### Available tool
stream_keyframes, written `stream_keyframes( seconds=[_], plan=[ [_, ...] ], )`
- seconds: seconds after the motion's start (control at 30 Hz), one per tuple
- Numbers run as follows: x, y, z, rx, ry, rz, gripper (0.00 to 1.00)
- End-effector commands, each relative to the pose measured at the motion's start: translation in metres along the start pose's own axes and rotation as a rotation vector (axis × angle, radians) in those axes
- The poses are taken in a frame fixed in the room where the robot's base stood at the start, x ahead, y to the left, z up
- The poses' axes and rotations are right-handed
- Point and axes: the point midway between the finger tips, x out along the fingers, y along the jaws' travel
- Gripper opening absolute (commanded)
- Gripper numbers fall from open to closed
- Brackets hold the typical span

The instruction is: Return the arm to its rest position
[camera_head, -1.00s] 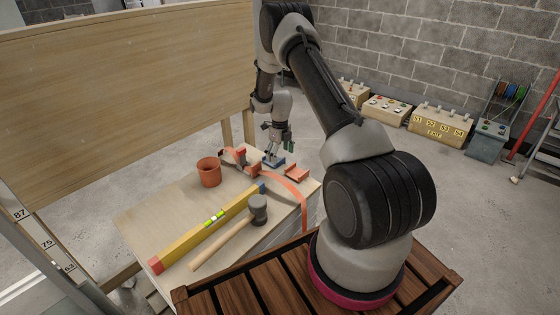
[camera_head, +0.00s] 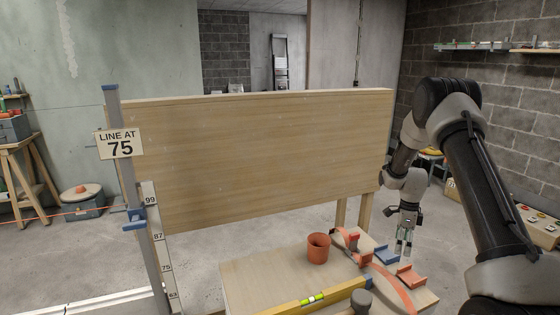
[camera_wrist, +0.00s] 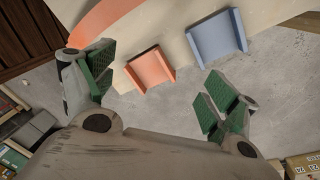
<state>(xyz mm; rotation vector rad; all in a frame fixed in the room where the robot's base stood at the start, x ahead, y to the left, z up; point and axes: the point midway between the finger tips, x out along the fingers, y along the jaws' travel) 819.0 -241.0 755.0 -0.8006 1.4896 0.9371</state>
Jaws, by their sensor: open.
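My gripper (camera_head: 404,246) hangs at the end of my arm on the right of the head view, fingers pointing down, by the right edge of the workbench. In the wrist view my gripper (camera_wrist: 153,90) shows two green-padded fingers wide apart with nothing between them. An orange bracket (camera_wrist: 150,68) and a blue bracket (camera_wrist: 216,38) sit on the bench edge beyond the fingertips. The same orange bracket (camera_head: 410,277) and blue bracket (camera_head: 385,254) show beside my gripper in the head view.
The bench (camera_head: 240,285) holds an orange pot (camera_head: 318,248), a yellow level (camera_head: 318,298), a mallet (camera_head: 362,300) and an orange curved strip (camera_head: 390,288). A large wooden panel (camera_head: 260,150) stands behind it. A post with a "LINE AT 75" sign (camera_head: 119,144) stands left.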

Motion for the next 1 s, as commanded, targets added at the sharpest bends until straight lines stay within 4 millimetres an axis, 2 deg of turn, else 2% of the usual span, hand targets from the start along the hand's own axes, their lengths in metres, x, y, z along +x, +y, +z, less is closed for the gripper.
stream_keyframes(
  seconds=[0.03, 0.07, 0.17, 0.3, 0.5, 0.6, 0.73, 0.9, 1.0],
  plan=[
    [-0.001, 0.02, -0.006, -0.151, 0.009, 0.038, 0.87],
    [-0.007, 0.03, -0.009, -0.255, 0.01, 0.054, 0.87],
    [-0.043, 0.069, -0.018, -0.608, 0.001, 0.09, 0.87],
    [-0.112, 0.13, -0.029, -1.08, -0.017, 0.092, 0.87],
    [-0.192, 0.213, -0.046, -1.558, -0.009, 0.036, 0.87],
    [-0.221, 0.254, -0.056, -1.733, 0.013, -0.006, 0.87],
    [-0.249, 0.304, -0.068, -1.901, 0.061, -0.075, 0.87],
    [-0.273, 0.359, -0.084, -1.984, 0.149, -0.2, 0.87],
    [-0.283, 0.381, -0.09, -1.989, 0.206, -0.289, 0.87]
  ],
)
